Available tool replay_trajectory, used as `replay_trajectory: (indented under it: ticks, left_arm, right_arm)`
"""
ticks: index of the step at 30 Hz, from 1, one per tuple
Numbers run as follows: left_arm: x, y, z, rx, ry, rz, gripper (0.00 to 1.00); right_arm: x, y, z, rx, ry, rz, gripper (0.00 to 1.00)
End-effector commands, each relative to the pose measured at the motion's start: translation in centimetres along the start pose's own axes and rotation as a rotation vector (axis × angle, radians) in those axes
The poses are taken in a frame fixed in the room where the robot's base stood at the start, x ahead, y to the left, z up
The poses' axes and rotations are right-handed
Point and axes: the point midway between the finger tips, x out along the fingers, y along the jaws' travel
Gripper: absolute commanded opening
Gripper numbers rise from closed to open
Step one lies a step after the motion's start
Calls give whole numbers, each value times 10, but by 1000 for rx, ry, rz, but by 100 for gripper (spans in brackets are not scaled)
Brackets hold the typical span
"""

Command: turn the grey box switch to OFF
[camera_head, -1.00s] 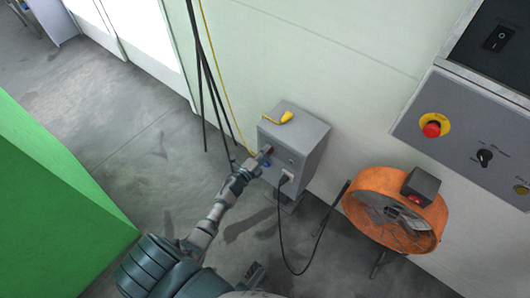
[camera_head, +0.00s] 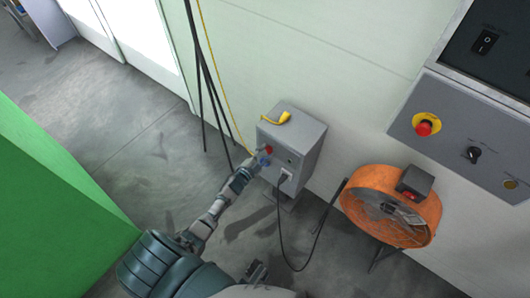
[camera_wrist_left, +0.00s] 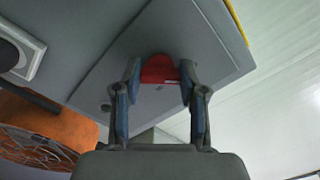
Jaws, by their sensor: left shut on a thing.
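The grey box (camera_head: 311,143) stands against the wall, with a red switch (camera_head: 268,149) on its front face. In the left wrist view the red switch (camera_wrist_left: 158,70) sits between the two fingertips, against the grey face of the box (camera_wrist_left: 190,45). My left gripper (camera_head: 263,158) is at the box front and shut on the red switch. The fingers hide the switch's sides, and I cannot read its marking. A dark part low in the head view may be my right gripper (camera_head: 255,272); its jaws are unclear.
A yellow connector (camera_head: 284,117) lies on the box top. A black cable (camera_head: 280,225) hangs from a plug on the box front. An orange fan (camera_head: 395,208) stands to the right. A green panel (camera_head: 60,210) stands at left; floor between is clear.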

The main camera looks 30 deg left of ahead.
Motion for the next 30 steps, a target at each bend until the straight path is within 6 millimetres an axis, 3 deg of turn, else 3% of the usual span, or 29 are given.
replay_trajectory:
  ticks: [1, 17, 18, 21, 30]
  left_arm:
    - [-3, 8, 2, -11, -6, 13, 7]
    - [-3, 8, 2, -35, -7, 12, 7]
    - [-3, 8, 2, -35, -7, 12, 46]
    - [-3, 7, 2, -34, -7, 11, 67]
    - [-3, 2, 1, -33, -2, 4, 67]
  right_arm:
    - [1, 0, 0, 0, 0, 0, 0]
    - [4, -1, 1, 0, -4, 0, 0]
    - [4, -1, 1, 0, -4, 0, 0]
    - [4, -1, 1, 0, -4, 0, 0]
    - [2, -1, -1, -1, 5, -2, 0]
